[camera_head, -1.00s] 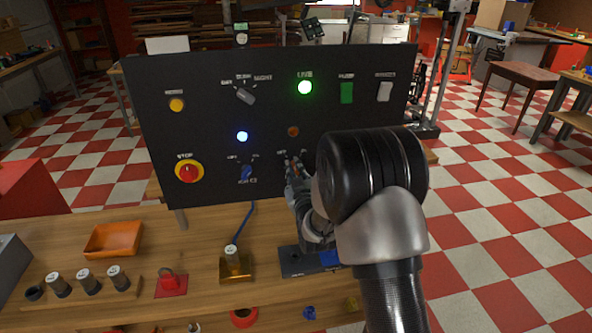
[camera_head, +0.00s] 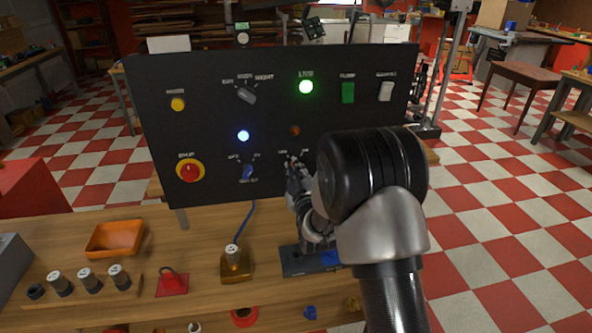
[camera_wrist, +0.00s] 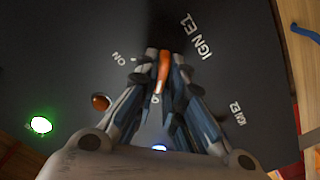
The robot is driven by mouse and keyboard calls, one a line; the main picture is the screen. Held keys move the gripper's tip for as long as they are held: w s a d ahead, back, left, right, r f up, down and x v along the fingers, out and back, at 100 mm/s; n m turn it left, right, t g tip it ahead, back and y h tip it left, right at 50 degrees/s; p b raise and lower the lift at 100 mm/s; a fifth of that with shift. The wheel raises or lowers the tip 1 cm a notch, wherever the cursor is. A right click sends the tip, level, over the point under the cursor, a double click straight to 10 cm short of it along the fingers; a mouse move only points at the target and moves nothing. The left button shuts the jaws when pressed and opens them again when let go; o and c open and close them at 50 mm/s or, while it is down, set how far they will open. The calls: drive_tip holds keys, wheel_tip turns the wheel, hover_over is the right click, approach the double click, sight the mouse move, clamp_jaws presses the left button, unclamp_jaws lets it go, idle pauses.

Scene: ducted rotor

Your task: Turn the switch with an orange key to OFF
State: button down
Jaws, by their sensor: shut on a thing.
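The orange key (camera_wrist: 163,68) sits in a switch on the black panel (camera_head: 340,65), beside the lettering IGN E1. An ON mark shows to its left in the wrist view. My gripper (camera_wrist: 164,58) has its two fingers on either side of the key and is shut on it. In the head view my gripper (camera_head: 292,164) reaches the panel's lower middle, where the fingers and wrist mostly hide the key. The OFF mark cannot be read, and the key's exact setting is unclear.
A blue-handled switch (camera_head: 247,172) and a red stop button (camera_head: 190,171) are to the left. An amber lamp (camera_head: 294,131) is just above my gripper, and a green lamp (camera_head: 306,87) is lit. An orange tray (camera_head: 115,239) and several parts stand on the bench below.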

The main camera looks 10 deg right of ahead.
drive_tip(key=c, duration=1.7)
unclamp_jaws()
drive_tip(key=s, duration=1.2)
